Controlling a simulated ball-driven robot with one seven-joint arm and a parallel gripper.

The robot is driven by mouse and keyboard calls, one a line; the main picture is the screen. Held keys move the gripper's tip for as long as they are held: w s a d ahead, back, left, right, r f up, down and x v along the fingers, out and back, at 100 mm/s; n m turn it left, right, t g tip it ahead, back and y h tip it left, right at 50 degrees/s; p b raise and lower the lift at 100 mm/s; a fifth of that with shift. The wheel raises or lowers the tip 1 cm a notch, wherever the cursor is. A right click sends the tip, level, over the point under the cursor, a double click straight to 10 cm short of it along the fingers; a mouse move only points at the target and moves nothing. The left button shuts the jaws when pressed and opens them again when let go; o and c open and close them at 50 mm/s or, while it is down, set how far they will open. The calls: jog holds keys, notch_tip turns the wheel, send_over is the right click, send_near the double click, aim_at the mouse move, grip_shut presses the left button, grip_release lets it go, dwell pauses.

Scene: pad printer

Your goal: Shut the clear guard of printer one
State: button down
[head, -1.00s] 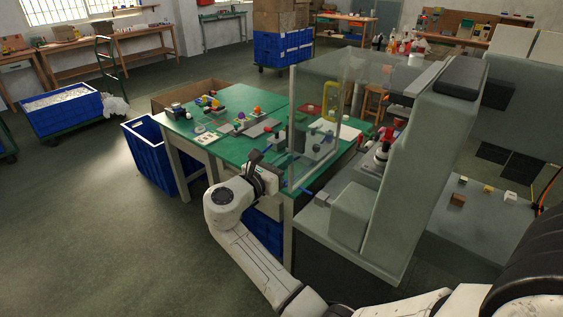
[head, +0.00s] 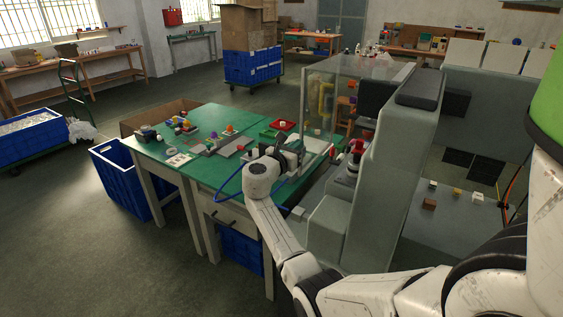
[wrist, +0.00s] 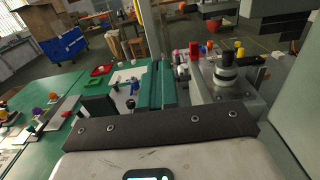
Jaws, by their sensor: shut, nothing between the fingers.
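Printer one appears to be the big grey machine (head: 375,190) right of the green table in the head view. Its clear guard (head: 318,95) stands upright as a see-through panel on the printer's table side, with a grey edge along its top. How far the guard stands open I cannot tell. My gripper (head: 299,150) is shut and empty, close to the guard's lower part; whether they touch is unclear. In the wrist view a pale upright edge (wrist: 149,28), perhaps the guard's, rises ahead, left of the printer's dark-topped ink cup (wrist: 226,66). My fingertips are not clear there.
The green table (head: 225,118) holds small coloured parts and a red tray (head: 282,125). A blue crate (head: 125,180) stands on the floor at its left. A grey surface with small blocks (head: 429,204) lies right of the printer. The floor at the front left is clear.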

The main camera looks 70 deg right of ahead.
aim_at(305, 139)
jog(key=b+x, duration=0.1)
jog(key=x, duration=0.4)
jog(key=shift+d, duration=0.25)
jog(key=shift+s+r, duration=0.1)
jog(key=shift+r, duration=0.05)
